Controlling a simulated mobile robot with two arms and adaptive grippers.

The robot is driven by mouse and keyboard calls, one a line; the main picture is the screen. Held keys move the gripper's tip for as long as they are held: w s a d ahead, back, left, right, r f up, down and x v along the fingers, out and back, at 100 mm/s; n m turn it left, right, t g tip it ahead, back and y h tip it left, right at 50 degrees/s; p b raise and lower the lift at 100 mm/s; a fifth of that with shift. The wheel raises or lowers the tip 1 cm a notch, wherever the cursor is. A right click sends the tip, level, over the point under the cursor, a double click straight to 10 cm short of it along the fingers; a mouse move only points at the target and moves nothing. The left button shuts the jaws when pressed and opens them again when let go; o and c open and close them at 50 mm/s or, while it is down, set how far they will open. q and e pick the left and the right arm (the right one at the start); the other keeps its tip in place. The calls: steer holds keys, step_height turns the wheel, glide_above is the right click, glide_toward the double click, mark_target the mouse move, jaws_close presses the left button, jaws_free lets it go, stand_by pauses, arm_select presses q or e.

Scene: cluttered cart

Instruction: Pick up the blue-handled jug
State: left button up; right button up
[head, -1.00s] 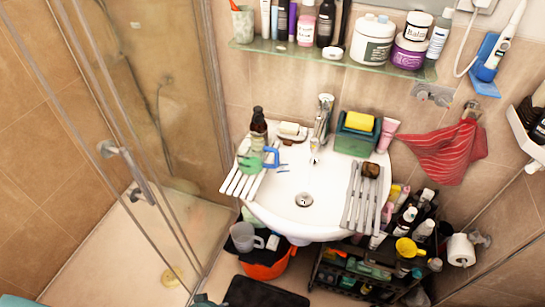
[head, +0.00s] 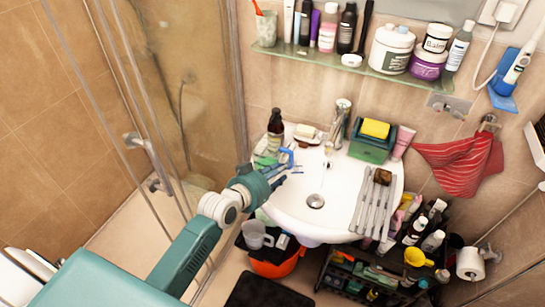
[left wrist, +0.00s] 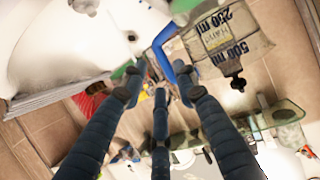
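The blue-handled jug (head: 265,161) stands at the left side of the white sink (head: 340,207), partly hidden by my left gripper (head: 288,172). Its blue handle (head: 287,154) faces right. In the left wrist view, the handle (left wrist: 163,38) lies just beyond and between the spread dark fingers of my left gripper (left wrist: 160,85). The fingers are apart, and I see no clear grip on the handle. My right gripper is not in view.
A dark pump bottle (head: 275,130) stands close behind the jug. A soap dish (head: 305,134), faucet (head: 341,112) and green box with a yellow sponge (head: 372,143) line the sink's back. Grey slats (head: 371,205) lie across its right side.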

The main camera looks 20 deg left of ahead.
arm_select(q)
steer(key=x, duration=0.8)
steer(key=shift+w+d+f, duration=0.2)
steer(key=shift+w+f, duration=0.05)
steer(key=shift+w, duration=0.05)
jaws_close()
